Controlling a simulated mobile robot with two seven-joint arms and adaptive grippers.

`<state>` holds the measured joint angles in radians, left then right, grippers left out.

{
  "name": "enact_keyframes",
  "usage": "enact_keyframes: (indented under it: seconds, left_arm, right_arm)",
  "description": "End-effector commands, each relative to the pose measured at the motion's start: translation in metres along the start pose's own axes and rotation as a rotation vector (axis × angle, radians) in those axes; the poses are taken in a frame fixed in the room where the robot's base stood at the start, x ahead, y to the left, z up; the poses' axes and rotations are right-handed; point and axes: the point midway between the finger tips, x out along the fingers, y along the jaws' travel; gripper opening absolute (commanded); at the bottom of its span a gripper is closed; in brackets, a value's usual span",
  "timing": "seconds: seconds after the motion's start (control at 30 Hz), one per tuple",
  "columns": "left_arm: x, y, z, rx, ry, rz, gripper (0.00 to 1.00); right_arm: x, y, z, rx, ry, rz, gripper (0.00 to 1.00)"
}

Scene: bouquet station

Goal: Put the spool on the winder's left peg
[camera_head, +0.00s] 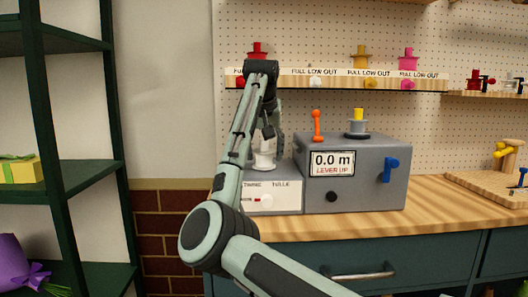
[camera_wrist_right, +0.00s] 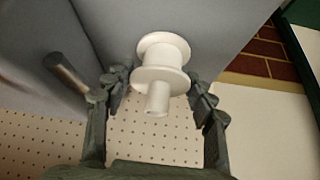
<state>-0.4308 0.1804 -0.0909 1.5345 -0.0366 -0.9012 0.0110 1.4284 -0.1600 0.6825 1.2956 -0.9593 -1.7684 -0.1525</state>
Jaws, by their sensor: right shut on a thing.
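The white spool (camera_head: 264,160) is upright at the top of the low left part of the grey winder (camera_head: 370,165). My right gripper (camera_head: 268,135) comes down from above and is shut on it. In the right wrist view the white spool (camera_wrist_right: 164,62) shows its two flanges and a narrow stem between the fingers of my right gripper (camera_wrist_right: 158,95). The left peg is hidden, and I cannot tell whether the spool is around it. My left gripper is not in view.
The winder carries an orange lever (camera_head: 317,124), a grey-flanged piece with a yellow top (camera_head: 356,122) and a blue crank (camera_head: 390,168). A shelf (camera_head: 330,84) with coloured spools hangs behind. A wooden board (camera_head: 485,188) lies at right. The bench front is clear.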

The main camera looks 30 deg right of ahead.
Motion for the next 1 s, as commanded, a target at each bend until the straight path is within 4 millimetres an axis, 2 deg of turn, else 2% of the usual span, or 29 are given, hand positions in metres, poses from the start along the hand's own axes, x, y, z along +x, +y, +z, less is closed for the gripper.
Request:
enact_keyframes:
  seconds: [0.1, 0.13, 0.27, 0.67, 0.8, 1.0]
  left_arm:
    - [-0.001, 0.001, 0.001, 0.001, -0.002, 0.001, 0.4]
    - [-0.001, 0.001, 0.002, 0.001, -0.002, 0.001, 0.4]
    - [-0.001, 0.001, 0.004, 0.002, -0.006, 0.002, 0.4]
    - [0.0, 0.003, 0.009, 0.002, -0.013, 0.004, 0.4]
    - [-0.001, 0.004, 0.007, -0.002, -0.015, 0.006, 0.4]
    - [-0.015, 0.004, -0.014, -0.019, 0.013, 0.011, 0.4]
  right_arm:
    - [0.003, 0.0, 0.002, 0.0, 0.0, 0.001, 0.25]
    - [0.002, 0.0, 0.001, 0.001, 0.0, 0.0, 0.59]
    - [0.002, 0.0, 0.001, 0.0, 0.0, 0.0, 0.75]
    - [-0.003, 0.0, -0.001, 0.0, 0.001, 0.0, 0.76]
    - [-0.024, 0.0, -0.001, 0.001, 0.005, 0.0, 0.76]
    - [-0.069, 0.0, -0.001, 0.0, 0.004, -0.001, 0.76]
